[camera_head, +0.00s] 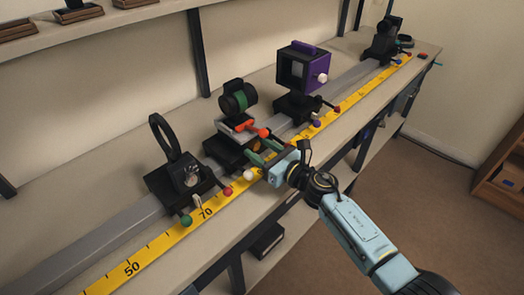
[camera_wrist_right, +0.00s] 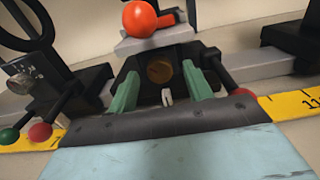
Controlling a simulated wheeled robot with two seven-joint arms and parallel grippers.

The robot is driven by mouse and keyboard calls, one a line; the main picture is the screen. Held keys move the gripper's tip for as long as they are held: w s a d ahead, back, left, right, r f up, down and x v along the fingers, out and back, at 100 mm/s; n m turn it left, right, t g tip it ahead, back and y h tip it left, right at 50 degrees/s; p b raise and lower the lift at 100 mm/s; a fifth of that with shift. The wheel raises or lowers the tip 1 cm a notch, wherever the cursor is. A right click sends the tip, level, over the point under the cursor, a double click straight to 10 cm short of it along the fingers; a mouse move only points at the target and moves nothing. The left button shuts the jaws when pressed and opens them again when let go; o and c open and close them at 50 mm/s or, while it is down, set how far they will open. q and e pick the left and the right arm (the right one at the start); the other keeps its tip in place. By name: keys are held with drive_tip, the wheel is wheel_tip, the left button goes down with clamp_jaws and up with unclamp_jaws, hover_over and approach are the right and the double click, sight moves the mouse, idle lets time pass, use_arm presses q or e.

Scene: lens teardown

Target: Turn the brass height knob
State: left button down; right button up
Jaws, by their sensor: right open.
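The brass height knob (camera_wrist_right: 160,72) is a round, dark brass disc on the front of a black carriage. In the right wrist view it lies between and beyond my fingertips. In the head view a small brass patch of it (camera_head: 257,142) shows by the gripper. My right gripper (camera_head: 261,151) has green fingers, spread apart, one on each side of the knob; I cannot tell whether they touch it. Its fingers also show in the right wrist view (camera_wrist_right: 160,70). An orange-red knob (camera_wrist_right: 142,18) sits above the brass knob. My left gripper is not in view.
The carriage stands on a grey rail (camera_head: 95,240) beside a yellow ruler (camera_head: 160,246). A ring mount (camera_head: 163,137) stands to the left and a purple box (camera_head: 304,66) to the right. Red (camera_head: 228,191) and green (camera_head: 186,220) ball levers stick out in front.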

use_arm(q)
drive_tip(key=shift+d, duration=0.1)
use_arm(e)
drive_tip(key=c, duration=1)
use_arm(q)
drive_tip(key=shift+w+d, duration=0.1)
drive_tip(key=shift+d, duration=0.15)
use_arm(e)
drive_tip(key=shift+o, duration=0.2)
drive_tip(key=shift+m, duration=0.3)
drive_tip(key=m, duration=0.3)
drive_tip(key=shift+p, duration=0.35)
drive_tip(key=m, duration=0.3)
drive_tip(key=shift+p, duration=0.3)
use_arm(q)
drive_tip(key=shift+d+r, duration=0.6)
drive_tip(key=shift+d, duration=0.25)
use_arm(e)
drive_tip(key=shift+m, duration=0.5)
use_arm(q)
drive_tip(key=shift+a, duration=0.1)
